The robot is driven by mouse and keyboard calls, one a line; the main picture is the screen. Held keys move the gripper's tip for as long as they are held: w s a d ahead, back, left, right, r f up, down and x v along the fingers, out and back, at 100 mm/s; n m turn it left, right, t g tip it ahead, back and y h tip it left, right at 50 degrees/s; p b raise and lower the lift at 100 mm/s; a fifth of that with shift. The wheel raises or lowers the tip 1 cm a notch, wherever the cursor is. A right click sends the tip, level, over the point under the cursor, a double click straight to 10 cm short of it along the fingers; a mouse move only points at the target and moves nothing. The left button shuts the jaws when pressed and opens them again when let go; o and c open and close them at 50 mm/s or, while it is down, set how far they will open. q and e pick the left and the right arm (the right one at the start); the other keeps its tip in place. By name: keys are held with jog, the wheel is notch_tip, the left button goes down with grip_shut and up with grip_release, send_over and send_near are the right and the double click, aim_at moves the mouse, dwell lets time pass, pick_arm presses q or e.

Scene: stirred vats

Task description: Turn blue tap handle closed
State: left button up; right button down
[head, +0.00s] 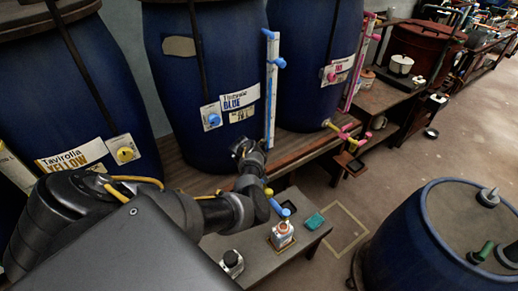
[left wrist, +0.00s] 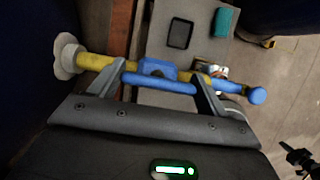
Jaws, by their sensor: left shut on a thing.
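The blue tap handle (left wrist: 160,85) is a bar on a yellow pipe (left wrist: 95,62) that comes out of the blue vat through a pale flange. The bar lies nearly along the pipe. My left gripper (left wrist: 160,88) is shut on this bar, one finger at each end. In the head view my left gripper (head: 256,165) is beside the vat marked BLUE (head: 215,75), and my wrist hides the handle. The pipe's blue outlet end (head: 285,212) shows past the wrist. My right gripper does not show.
Below the tap a low table (head: 250,250) bears a small jar (head: 282,235), a teal block (head: 315,221) and a dark tray (left wrist: 180,33). Vats stand on both sides. A blue drum (head: 420,240) stands at right. A dark shape (left wrist: 300,160) at the wrist view's right edge is unclear.

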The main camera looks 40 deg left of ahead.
pick_arm(q)
jog(key=shift+m, duration=0.3)
jog(key=shift+m+h, duration=0.5)
jog(key=shift+m, duration=0.4)
jog(key=m+g, duration=0.1)
jog(key=m, duration=0.1)
jog(key=shift+m+h, duration=0.3)
jog(key=shift+h, duration=0.1)
jog(key=m+g+h, duration=0.1)
jog(key=m, duration=0.3)
jog(key=shift+f+m, duration=0.1)
jog(key=shift+m, duration=0.2)
jog(key=m+g+b, duration=0.2)
jog(key=m, duration=0.2)
jog(key=shift+h, duration=0.3)
jog(key=shift+m+g+b, duration=0.7)
jog(key=shift+m+b, duration=0.55)
jog(key=shift+m, duration=0.85)
